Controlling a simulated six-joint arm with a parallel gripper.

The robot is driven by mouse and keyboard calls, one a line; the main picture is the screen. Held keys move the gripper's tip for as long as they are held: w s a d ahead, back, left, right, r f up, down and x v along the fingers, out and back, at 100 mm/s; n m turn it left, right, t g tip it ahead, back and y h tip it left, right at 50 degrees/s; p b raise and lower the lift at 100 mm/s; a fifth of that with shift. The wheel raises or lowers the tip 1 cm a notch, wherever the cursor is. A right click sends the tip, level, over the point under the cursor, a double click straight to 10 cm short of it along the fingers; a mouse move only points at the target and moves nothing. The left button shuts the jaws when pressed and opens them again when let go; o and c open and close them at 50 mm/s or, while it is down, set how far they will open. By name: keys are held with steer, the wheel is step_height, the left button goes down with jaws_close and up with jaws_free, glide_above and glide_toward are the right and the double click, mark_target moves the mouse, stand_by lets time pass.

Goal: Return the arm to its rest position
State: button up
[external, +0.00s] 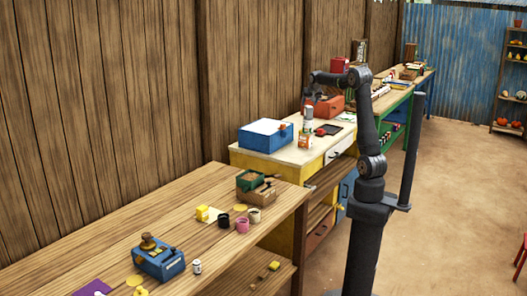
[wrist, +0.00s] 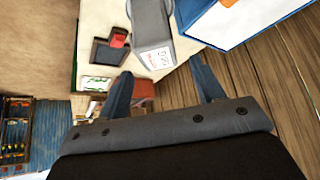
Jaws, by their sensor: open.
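My arm stands upright beside the benches in the external view, its upper part bent over the pale-topped bench (external: 290,158). My gripper (external: 308,97) hangs from the wrist end, pointing down above that bench. In the wrist view my gripper (wrist: 163,84) has its two dark fingers spread well apart, with nothing held between them. A grey object with a white printed label (wrist: 150,35) shows beyond the fingers. I cannot tell its exact distance from them.
A blue box with a white top (external: 266,134) stands on the pale bench, near a dark flat tray (external: 328,129) and an orange-red box (external: 325,106). A nearer wooden bench (external: 180,215) holds small pots and a blue device (external: 158,262). The floor at right is largely open.

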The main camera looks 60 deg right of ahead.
step_height(320, 180, up, 2)
steer(key=shift+r, duration=0.1)
steer(key=s+d+r, duration=0.5)
steer(key=s+r, duration=0.2)
steer(key=s, duration=0.4)
steer(key=w+a+f+n+t+y, duration=0.1)
steer(key=w+a+f+n+y, duration=0.2)
steer(key=w+a, duration=0.85)
steer(key=w+a+f+n+t+y, duration=0.1)
steer(key=w+a+f+n, duration=0.4)
steer(key=w+a, duration=0.65)
steer(key=w+a+f+n+y, duration=0.1)
steer(key=w+a+f+n, duration=0.1)
steer(key=a, duration=0.8)
steer(key=w+a+f+n+g+y, duration=0.1)
steer(key=w+a+n, duration=0.3)
steer(key=a, duration=0.6)
steer(key=w+a+f+n+y, duration=0.2)
steer(key=w+a+f, duration=0.1)
steer(key=a, duration=0.8)
steer(key=shift+w+f+n+y, duration=0.2)
steer(key=shift+w+n+y, duration=0.2)
steer(key=shift+w, duration=0.15)
